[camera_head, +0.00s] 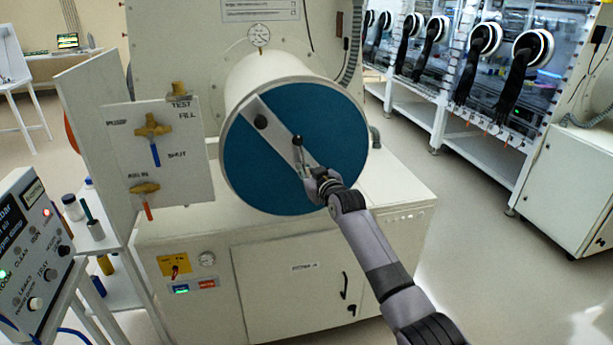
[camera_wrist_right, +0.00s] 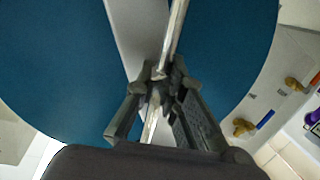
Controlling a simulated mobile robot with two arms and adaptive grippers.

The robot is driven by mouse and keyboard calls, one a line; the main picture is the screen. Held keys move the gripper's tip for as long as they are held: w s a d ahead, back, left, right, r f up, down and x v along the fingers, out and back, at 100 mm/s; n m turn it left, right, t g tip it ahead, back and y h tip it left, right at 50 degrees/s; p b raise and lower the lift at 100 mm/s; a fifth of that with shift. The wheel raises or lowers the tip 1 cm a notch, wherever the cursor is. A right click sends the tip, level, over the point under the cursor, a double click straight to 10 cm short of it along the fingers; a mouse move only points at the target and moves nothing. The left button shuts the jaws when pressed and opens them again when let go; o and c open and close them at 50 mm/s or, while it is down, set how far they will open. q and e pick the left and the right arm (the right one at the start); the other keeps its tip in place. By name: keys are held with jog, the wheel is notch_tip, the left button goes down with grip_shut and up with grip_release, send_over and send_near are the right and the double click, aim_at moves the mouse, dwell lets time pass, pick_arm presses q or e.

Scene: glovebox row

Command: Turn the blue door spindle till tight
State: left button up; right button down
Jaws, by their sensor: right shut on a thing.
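The round blue door (camera_head: 250,165) closes the end of a white cylinder, with a pale clamp bar (camera_head: 275,130) running diagonally across it. A metal spindle handle (camera_head: 299,155) with a dark tip stands near the door's middle. My right gripper (camera_head: 314,178) is at the lower end of this handle, in front of the bar. In the right wrist view the fingers (camera_wrist_right: 160,88) are shut around the silver rod of the spindle handle (camera_wrist_right: 175,35), with the blue door (camera_wrist_right: 60,65) behind. The spindle's centre is partly hidden by my gripper. My left gripper is not in view.
A valve panel (camera_head: 190,180) with brass valves stands left of the door. A control box (camera_head: 40,240) is at the lower left. A pressure gauge (camera_head: 259,35) sits above the cylinder. Gloveboxes (camera_head: 500,70) line the back right; the floor (camera_head: 480,250) between is clear.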

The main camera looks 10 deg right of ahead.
jog(key=m+b, duration=0.2)
jog(key=m, duration=0.1)
jog(key=m+b, duration=0.1)
jog(key=shift+a+f+m+t+y+b, duration=0.1)
jog(key=shift+f+m+t+y+b, duration=0.15)
jog(key=shift+m+t+y+b, duration=0.15)
jog(key=shift+r+m+t+b, duration=0.15)
jog(key=shift+m+t+b, duration=0.25)
jog(key=shift+m+b, duration=0.75)
jog(key=shift+m, duration=0.45)
jog(key=c, duration=1.7)
grip_release()
jog(key=shift+o, duration=0.2)
jog(key=shift+r, duration=0.1)
jog(key=shift+s, duration=0.1)
jog(key=v, duration=1.1)
jog(key=shift+s+d, duration=0.25)
jog(key=shift+s, duration=0.1)
